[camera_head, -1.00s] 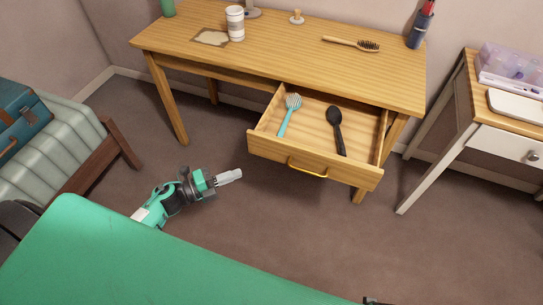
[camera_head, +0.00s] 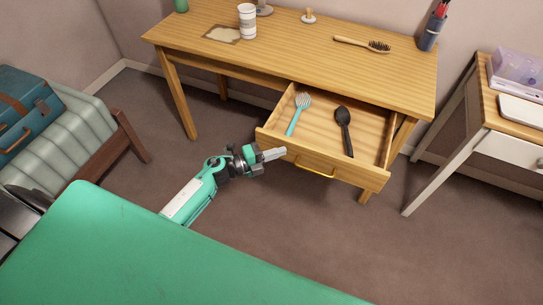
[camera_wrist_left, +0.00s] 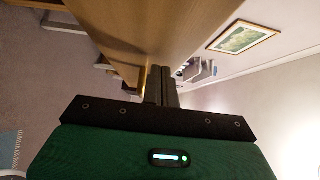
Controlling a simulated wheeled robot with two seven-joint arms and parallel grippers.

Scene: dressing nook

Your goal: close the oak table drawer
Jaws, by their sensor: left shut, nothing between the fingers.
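The oak table (camera_head: 300,50) stands against the wall. Its drawer (camera_head: 320,169) is pulled out, with a yellow handle (camera_head: 315,170) on its front. In the left wrist view the shut fingers (camera_wrist_left: 161,85) are close by a wooden surface (camera_wrist_left: 175,35). My right gripper is not in view.
A white-legged side table (camera_head: 505,120) stands at the right. A bench with a blue case (camera_head: 28,112) is at the left. A cup (camera_head: 247,22), hairbrush (camera_head: 365,44) and pen holder (camera_head: 431,32) stand or lie on the tabletop. The floor before the drawer is clear.

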